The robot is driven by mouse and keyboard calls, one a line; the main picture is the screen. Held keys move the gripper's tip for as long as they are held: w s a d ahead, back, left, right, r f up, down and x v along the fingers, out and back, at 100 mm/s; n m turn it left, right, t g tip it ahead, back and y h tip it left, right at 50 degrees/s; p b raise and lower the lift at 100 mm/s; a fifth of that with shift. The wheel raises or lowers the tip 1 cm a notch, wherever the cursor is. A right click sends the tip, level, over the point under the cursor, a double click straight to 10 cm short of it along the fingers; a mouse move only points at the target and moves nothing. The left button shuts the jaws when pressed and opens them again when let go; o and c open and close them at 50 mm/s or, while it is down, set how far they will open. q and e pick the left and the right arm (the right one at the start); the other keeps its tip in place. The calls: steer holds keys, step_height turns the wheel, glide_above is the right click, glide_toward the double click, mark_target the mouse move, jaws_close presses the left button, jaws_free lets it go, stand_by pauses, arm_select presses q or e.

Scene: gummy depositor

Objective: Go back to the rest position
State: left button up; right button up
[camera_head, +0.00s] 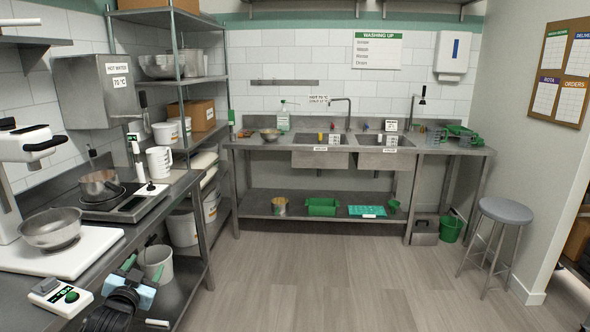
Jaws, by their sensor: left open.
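My left gripper (130,287) is at the bottom left, a dark gripper with light blue parts near its fingers. It is open, and I see nothing held in it. It is beside the front edge of the left steel counter (185,184), close to a small white scale with a green display (62,296). My right gripper is not in view.
On the left counter are a steel bowl (51,228) on a white board, a saucepan (100,185) on a hot plate, and a white jug (159,162). A stool (505,212) stands right. The middle floor (320,275) is clear. Sinks (320,157) line the back.

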arm_select(q)
steer(key=s+d+f+g+h, duration=0.1)
steer(key=s+d+f+g, duration=0.1)
steer(key=s+d+f, duration=0.5)
steer(key=s+d+f+g+h, duration=0.1)
steer(key=s+d+f+g, duration=0.1)
steer(key=s+f, duration=0.95)
steer(key=s+d+f+g, duration=0.1)
steer(key=s+d+f, duration=0.2)
steer(key=s, duration=0.5)
steer(key=s+d+f+n+g+h, duration=0.1)
steer(key=s+d+f, duration=0.1)
steer(key=s, duration=0.7)
steer(key=s+d+f+n+g, duration=0.1)
steer(key=s+d+f, duration=0.2)
steer(key=s, duration=0.6)
steer(key=shift+d+f+g+h, duration=0.3)
steer(key=shift+d+f+g, duration=0.05)
steer(key=shift+d+g, duration=0.1)
